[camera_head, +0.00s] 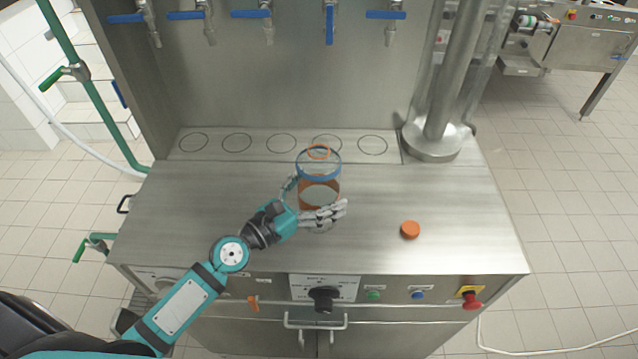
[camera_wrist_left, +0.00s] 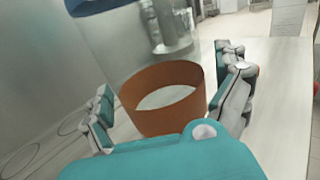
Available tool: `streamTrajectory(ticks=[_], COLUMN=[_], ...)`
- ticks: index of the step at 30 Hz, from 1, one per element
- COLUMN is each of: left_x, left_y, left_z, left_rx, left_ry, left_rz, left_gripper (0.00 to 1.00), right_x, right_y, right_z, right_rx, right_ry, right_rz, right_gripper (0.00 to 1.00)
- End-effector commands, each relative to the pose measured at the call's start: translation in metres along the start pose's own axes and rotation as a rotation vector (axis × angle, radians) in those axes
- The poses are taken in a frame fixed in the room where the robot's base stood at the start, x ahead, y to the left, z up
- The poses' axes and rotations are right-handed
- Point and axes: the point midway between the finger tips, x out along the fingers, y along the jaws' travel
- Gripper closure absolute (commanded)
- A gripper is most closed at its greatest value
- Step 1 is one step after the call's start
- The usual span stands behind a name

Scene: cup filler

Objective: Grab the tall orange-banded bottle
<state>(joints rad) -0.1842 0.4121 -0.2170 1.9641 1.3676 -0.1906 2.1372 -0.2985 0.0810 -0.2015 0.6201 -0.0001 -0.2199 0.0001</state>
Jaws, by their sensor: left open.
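The tall clear bottle stands upright on the steel counter, with an orange band (camera_head: 318,194) low on its body and a blue ring (camera_head: 305,168) near its top. My left gripper (camera_head: 311,202) is at the bottle, its fingers spread on both sides of the lower body. In the left wrist view the orange band (camera_wrist_left: 165,92) lies between the open fingers of my left gripper (camera_wrist_left: 168,95). The fingers are around the bottle; I cannot tell whether any touches it. My right gripper is not in view.
An orange cap (camera_head: 410,230) lies on the counter (camera_head: 450,200) to the right. A steel post (camera_head: 440,125) stands at the back right. Several blue-handled taps (camera_head: 265,14) hang above marked circles. A panel with knobs and a red button (camera_head: 472,300) runs along the front.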

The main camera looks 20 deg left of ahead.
Motion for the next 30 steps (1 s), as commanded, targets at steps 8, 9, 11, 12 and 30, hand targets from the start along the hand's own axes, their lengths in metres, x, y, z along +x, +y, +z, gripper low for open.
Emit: streamTrajectory(ticks=[8, 9, 11, 12, 30], left_x=[0.0063, 0.0063, 0.0062, 0.0062, 0.006], left_y=[-0.0001, -0.0001, -0.0001, 0.0, 0.0001], left_z=[-0.0008, -0.0007, -0.0007, -0.0006, 0.0029], left_rx=[0.0, 0.0, 0.001, 0.001, 0.0], left_ry=[0.0, 0.0, 0.0, 0.0, 0.0], left_rz=[0.0, 0.0, 0.0, 0.0, 0.001], left_gripper=[0.0, 0.0, 0.08, 0.13, 0.5], right_x=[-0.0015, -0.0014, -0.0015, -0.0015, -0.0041], right_y=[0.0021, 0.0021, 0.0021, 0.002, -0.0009], right_z=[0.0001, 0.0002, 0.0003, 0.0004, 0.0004], right_rx=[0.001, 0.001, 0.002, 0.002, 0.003], right_ry=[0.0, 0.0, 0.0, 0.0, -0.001], right_rz=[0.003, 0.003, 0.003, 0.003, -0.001], right_gripper=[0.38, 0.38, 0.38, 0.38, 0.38])
